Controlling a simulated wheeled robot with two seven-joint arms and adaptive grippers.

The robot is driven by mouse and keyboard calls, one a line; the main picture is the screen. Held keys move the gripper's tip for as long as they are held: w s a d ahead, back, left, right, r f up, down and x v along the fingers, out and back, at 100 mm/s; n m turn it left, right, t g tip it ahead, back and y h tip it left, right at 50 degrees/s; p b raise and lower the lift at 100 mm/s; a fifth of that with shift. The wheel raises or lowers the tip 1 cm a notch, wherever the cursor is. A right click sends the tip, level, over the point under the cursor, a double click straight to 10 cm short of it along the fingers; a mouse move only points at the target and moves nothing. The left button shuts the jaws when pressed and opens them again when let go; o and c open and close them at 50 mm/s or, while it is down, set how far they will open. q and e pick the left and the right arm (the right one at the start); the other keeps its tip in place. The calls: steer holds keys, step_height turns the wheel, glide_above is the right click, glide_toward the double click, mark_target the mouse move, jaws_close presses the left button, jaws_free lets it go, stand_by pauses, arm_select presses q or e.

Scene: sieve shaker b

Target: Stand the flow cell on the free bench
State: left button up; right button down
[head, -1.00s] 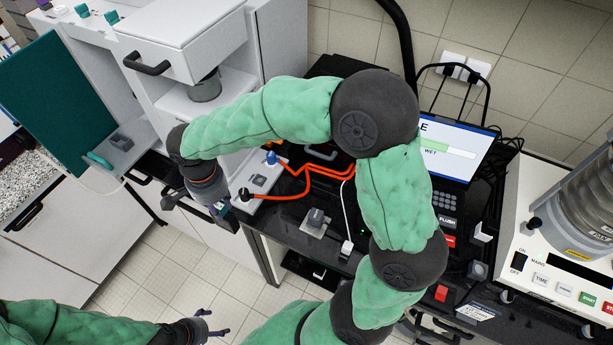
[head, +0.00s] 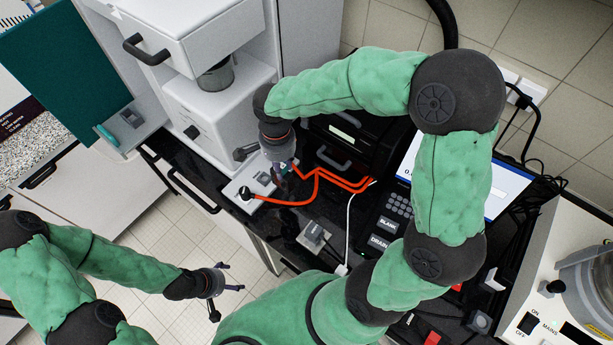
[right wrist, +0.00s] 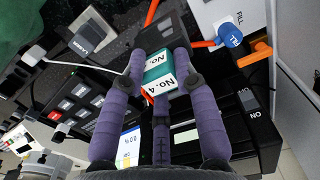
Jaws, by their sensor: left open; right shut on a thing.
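The flow cell (right wrist: 159,68), a small dark-topped block with a teal-and-white "No. 4" label, is between the purple fingers of my right gripper (right wrist: 165,60) in the right wrist view. In the head view my right gripper (head: 284,166) points down over the back end of the white hose block (head: 244,187); the cell is mostly hidden there. My right gripper is shut on the cell. My left gripper (head: 219,290) is open and empty, low in the picture, in front of the bench. The black bench top (head: 200,172) shows bare left of the hose block.
Orange hoses (head: 318,177) run from the hose block to a black instrument (head: 345,140).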

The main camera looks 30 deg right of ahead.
steer(key=s+d+f, duration=0.1)
steer(key=d+f, duration=0.5)
steer(key=f, duration=0.3)
steer(key=shift+d+f+b, duration=0.3)
steer(key=shift+f, duration=0.05)
steer(key=shift+s, duration=0.15)
steer(key=shift+f, duration=0.15)
steer(key=c, duration=0.9)
jaws_free()
steer(key=shift+c, duration=0.2)
